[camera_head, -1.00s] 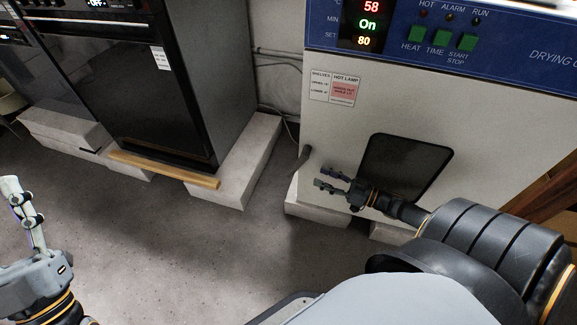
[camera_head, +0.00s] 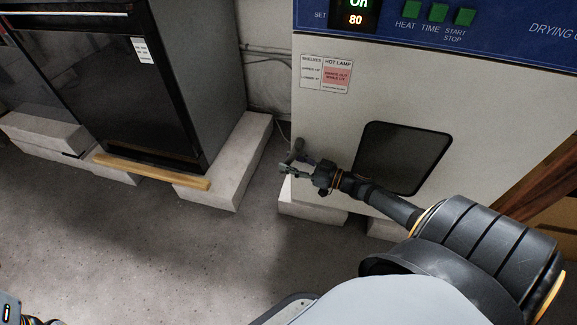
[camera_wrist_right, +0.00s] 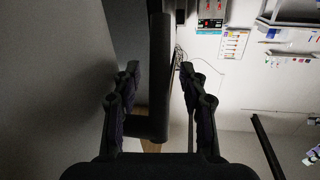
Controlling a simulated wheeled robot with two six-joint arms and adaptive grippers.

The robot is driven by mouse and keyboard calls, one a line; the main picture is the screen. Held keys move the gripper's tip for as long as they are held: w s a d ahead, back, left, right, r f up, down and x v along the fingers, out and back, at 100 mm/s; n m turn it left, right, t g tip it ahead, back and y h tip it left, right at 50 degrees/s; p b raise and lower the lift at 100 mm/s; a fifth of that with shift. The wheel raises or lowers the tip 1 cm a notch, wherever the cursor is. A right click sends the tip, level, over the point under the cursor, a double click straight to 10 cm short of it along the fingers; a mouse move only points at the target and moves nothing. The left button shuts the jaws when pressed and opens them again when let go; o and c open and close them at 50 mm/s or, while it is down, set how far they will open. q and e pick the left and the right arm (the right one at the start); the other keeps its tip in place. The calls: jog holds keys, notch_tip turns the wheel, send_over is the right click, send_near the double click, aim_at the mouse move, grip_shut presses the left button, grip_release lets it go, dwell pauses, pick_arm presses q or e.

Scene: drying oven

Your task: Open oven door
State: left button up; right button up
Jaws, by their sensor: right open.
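The drying oven (camera_head: 450,101) is a cream cabinet with a blue control panel and a dark door window (camera_head: 402,158). Its door looks closed. The dark door handle (camera_head: 298,147) stands out at the door's left edge. My right gripper (camera_head: 290,166) is open at the handle, its fingers partly overlapping it in the head view. In the right wrist view the dark handle bar (camera_wrist_right: 153,75) runs between the two spread fingers (camera_wrist_right: 159,72), with gaps visible on both sides. Only a piece of my left arm shows at the bottom left corner; its fingers are out of frame.
A black oven (camera_head: 110,85) stands on pale blocks (camera_head: 231,170) to the left, with a wooden strip (camera_head: 152,171) along its base. Open grey floor (camera_head: 150,240) lies in front. A brown wooden piece (camera_head: 545,180) stands at the right.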

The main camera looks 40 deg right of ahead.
jog(key=shift+w+a, duration=0.25)
jog(key=shift+w, duration=0.25)
jog(key=shift+c, duration=0.4)
grip_shut()
